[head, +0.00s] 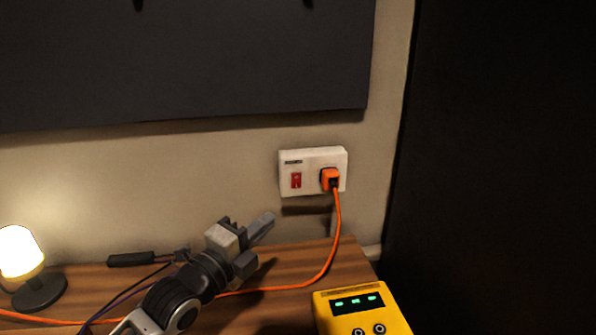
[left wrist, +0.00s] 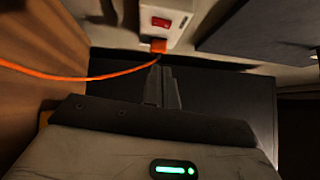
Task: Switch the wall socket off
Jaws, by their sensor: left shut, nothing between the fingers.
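The white wall socket (head: 313,163) is fixed to the wall above the back of the desk. Its red switch (head: 296,180) is on the left side of the plate, and an orange plug (head: 330,178) with an orange cable sits in the right side. My left gripper (head: 268,222) is shut and empty, below and to the left of the socket, apart from it. In the left wrist view the socket (left wrist: 176,8), red switch (left wrist: 161,22) and plug (left wrist: 158,46) show at the top, beyond the shut fingertips (left wrist: 160,70). My right gripper is not in view.
A yellow device (head: 362,306) with green lights stands at the desk's front right. A lit lamp (head: 20,255) stands at the left. The orange cable (head: 322,272) runs across the wooden desk (head: 290,262) under my arm. A dark panel (head: 180,60) hangs above.

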